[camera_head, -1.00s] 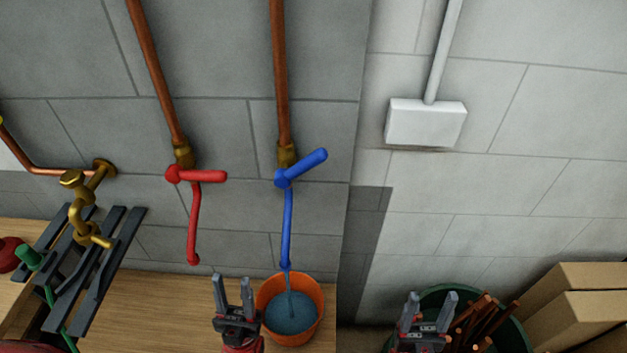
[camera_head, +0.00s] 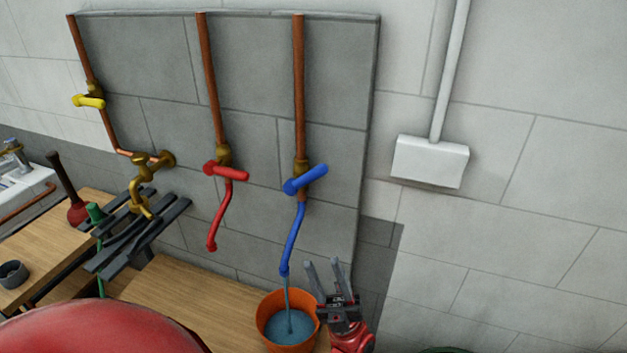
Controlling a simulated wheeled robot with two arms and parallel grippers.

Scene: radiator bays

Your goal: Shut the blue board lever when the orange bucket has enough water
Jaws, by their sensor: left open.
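The blue board lever (camera_head: 306,180) sits on the right copper pipe's brass valve, its handle slanting up to the right. A blue spout (camera_head: 293,240) hangs below it, and a thin stream of water falls from it into the orange bucket (camera_head: 264,322). Blue water (camera_head: 288,328) stands in the bucket below the rim; its exact depth is hard to judge. My left gripper (camera_head: 323,267) is open and empty, fingers pointing up, just right of the bucket and below the blue lever. My right gripper is out of view.
A red lever (camera_head: 226,170) with a red spout is left of the blue one. Farther left are a yellow lever (camera_head: 89,101), a brass tap (camera_head: 146,180) and a dark slatted rack (camera_head: 140,235). A white box (camera_head: 430,161) is on the right wall.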

